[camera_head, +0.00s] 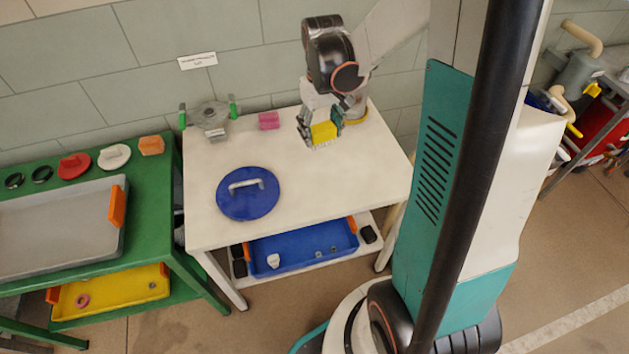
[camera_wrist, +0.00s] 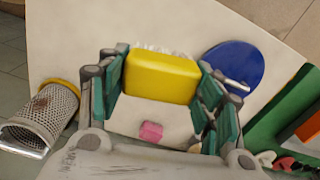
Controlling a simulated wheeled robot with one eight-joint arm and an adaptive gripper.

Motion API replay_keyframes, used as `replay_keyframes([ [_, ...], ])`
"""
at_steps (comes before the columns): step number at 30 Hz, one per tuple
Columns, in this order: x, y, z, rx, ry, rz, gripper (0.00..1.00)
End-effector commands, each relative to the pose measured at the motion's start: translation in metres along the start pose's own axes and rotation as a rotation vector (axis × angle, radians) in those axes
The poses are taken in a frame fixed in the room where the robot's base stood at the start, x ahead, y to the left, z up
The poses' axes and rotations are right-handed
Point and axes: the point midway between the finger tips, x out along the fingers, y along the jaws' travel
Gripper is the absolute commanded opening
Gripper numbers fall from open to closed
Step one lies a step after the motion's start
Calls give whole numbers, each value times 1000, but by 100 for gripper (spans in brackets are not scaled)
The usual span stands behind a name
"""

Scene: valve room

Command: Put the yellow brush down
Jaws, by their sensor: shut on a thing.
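The yellow brush (camera_head: 324,132) is a yellow block with pale bristles. My gripper (camera_head: 322,124) is shut on it, over the back right part of the white table (camera_head: 215,215). In the head view the bristles point down at the tabletop; I cannot tell whether they touch it. In the wrist view the yellow brush (camera_wrist: 162,77) sits between the green finger pads of my gripper (camera_wrist: 160,85), with its bristles on the far side.
A blue round lid (camera_head: 248,205) with a handle lies front left of the brush. A pink block (camera_head: 268,121) and a grey clamp-like device (camera_head: 211,117) are at the back. A perforated metal cylinder (camera_wrist: 45,117) stands beside my gripper. The table's front right is clear.

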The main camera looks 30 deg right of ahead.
Motion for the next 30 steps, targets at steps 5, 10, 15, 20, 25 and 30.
replay_keyframes([
  [5,2,0,-1,0,2,0,41],
  [10,27,0,-1,0,2,1,41],
  [15,70,0,-1,0,3,1,41],
  [20,109,0,-2,0,3,1,41],
  [25,144,0,-2,0,3,1,41],
  [30,158,0,-1,0,3,1,41],
])
